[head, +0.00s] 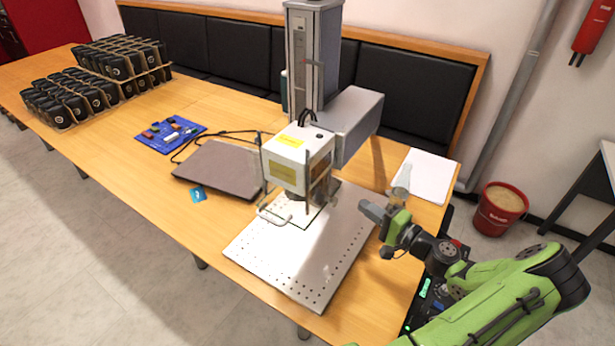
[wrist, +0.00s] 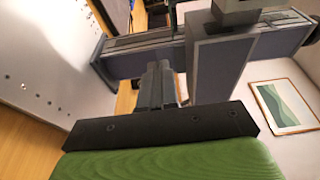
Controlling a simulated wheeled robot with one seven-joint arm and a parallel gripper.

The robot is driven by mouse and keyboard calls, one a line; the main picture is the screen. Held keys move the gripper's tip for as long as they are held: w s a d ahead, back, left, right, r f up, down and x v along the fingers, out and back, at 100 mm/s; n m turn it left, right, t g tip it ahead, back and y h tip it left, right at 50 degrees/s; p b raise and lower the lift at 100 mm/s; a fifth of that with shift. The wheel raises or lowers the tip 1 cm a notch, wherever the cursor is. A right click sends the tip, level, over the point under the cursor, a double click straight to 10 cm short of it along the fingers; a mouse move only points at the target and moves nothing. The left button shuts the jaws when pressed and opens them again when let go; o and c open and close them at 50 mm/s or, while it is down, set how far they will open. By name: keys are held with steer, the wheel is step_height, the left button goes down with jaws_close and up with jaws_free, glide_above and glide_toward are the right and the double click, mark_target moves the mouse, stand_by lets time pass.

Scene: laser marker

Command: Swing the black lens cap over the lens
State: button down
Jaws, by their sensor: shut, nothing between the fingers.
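The laser marker's white head (head: 297,160) hangs from a grey arm on the column, above the perforated metal plate (head: 290,265). A dark part (head: 296,196) shows under the head, around where the lens sits. I cannot tell the black lens cap from the lens there. My gripper (head: 364,207) is to the right of the head, above the plate's right edge, and apart from the machine. Its fingers are together and empty. In the wrist view the closed fingers (wrist: 158,72) point toward the grey machine column, and the lens cap cannot be made out.
Thin upright rods and a bent wire handle (head: 272,215) surround the head. A closed laptop (head: 218,168), a blue tray (head: 170,134) and black mugs in racks (head: 100,85) stand to the left. White paper (head: 428,175) lies behind my gripper. The plate's front is clear.

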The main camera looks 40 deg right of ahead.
steer(key=w+a, duration=0.4)
steer(key=w, duration=0.8)
steer(key=shift+w, duration=0.15)
steer(key=shift+d, duration=0.15)
